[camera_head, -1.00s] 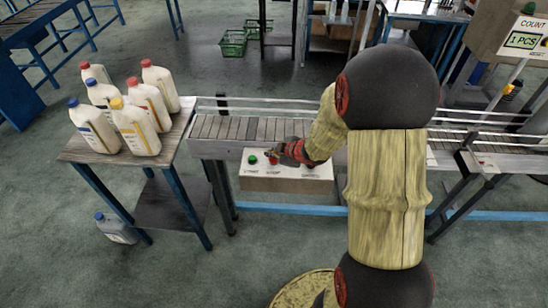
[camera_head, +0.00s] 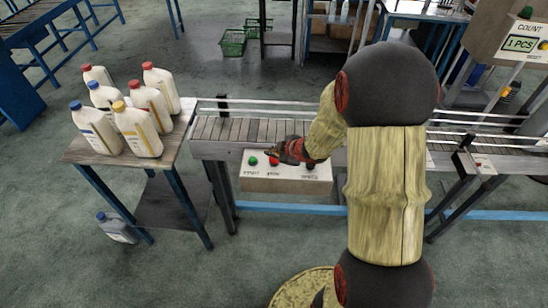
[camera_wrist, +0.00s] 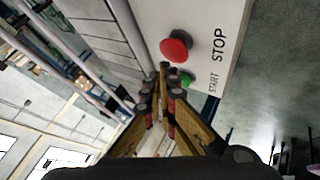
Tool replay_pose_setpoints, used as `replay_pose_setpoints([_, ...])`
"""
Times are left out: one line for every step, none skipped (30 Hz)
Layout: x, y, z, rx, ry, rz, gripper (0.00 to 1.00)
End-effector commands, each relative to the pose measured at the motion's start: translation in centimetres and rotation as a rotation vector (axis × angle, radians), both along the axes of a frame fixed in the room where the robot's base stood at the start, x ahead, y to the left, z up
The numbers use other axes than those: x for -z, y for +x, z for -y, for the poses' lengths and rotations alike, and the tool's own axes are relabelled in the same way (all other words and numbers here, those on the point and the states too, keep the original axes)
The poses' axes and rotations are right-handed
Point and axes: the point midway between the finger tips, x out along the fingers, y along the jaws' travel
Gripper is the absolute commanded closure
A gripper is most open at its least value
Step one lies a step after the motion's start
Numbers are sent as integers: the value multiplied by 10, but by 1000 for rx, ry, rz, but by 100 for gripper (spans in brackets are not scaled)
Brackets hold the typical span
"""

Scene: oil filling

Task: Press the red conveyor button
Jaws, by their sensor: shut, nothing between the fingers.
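The red button (camera_head: 273,161) sits on the white control box (camera_head: 285,184) at the front of the conveyor. In the wrist view the red button (camera_wrist: 176,46) is a round dome beside the word STOP. The green button (camera_head: 253,160) is to its left, and in the wrist view it (camera_wrist: 187,80) is partly behind my fingers, by the word START. My gripper (camera_head: 270,152) is shut and empty, close above and behind the red button. In the wrist view my gripper's fingertips (camera_wrist: 165,75) are together, apart from the red button in the picture. A third, dark button (camera_head: 310,166) is at the right.
The conveyor (camera_head: 240,130) runs behind the box. A side table (camera_head: 90,154) at left holds several white bottles with coloured caps (camera_head: 140,130). A count display (camera_head: 523,44) reads 1 PCS.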

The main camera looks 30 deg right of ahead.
Motion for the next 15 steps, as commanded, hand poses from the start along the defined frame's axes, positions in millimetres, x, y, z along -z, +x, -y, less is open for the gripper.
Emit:
replay_pose_setpoints([0,0,0,0,0,0,100])
replay_pose_setpoints([0,0,0,0,0,0,100])
replay_pose_setpoints([0,0,0,0,0,0,100])
replay_pose_setpoints([0,0,0,0,0,0,100])
replay_pose_setpoints([-1,0,0,0,0,0,100])
replay_pose_setpoints([-3,0,0,0,0,0,100])
replay_pose_setpoints([-4,0,0,0,0,0,100])
replay_pose_setpoints([-6,0,0,0,0,0,100])
replay_pose_setpoints([-10,0,0,0,0,0,100])
replay_pose_setpoints([-12,0,0,0,0,0,100])
replay_pose_setpoints([-15,0,0,0,0,0,100])
replay_pose_setpoints([-19,0,0,0,0,0,100])
replay_pose_setpoints([-22,0,0,0,0,0,100])
replay_pose_setpoints([-25,0,0,0,0,0,100])
replay_pose_setpoints([-29,0,0,0,0,0,100])
